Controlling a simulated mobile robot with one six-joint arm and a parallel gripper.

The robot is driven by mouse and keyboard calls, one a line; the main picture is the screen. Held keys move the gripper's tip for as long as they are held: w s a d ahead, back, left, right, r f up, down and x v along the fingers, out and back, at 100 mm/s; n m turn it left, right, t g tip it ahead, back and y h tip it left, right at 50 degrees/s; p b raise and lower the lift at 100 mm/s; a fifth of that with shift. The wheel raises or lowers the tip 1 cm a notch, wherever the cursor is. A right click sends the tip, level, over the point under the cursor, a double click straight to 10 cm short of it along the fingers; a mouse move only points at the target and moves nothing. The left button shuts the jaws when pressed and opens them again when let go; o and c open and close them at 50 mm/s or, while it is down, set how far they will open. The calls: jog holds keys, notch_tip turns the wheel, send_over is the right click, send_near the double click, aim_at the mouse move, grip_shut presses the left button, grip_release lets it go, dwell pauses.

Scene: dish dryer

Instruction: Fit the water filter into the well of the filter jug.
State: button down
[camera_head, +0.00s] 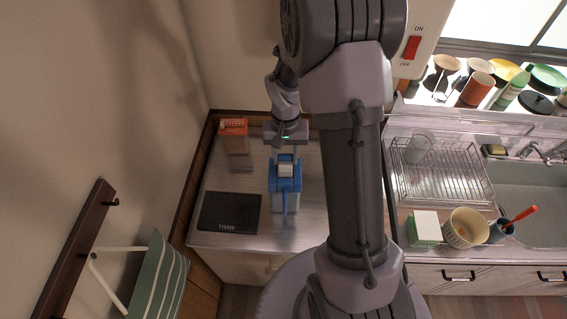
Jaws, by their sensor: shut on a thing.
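The filter jug (285,186) has a blue top and a pale lower body, and stands on the steel counter with its blue handle toward the front. The water filter (286,171) is a small whitish block over the middle of the jug's blue top. My gripper (286,157) points down just behind and above the jug, shut on the filter. From this view I cannot tell how deep the filter sits in the well, or whether it touches the well walls. The far side of the filter and the fingertips are partly hidden.
An orange-topped box (234,140) stands at the back left of the counter. A black mat marked THAW (229,212) lies front left of the jug.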

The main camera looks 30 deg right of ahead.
aim_at(285, 160)
jog(key=shift+f, duration=1.55)
jog(key=shift+f, duration=0.1)
jog(key=c, duration=0.9)
grip_release()
jog(key=shift+b, duration=0.3)
jog(key=shift+o, duration=0.2)
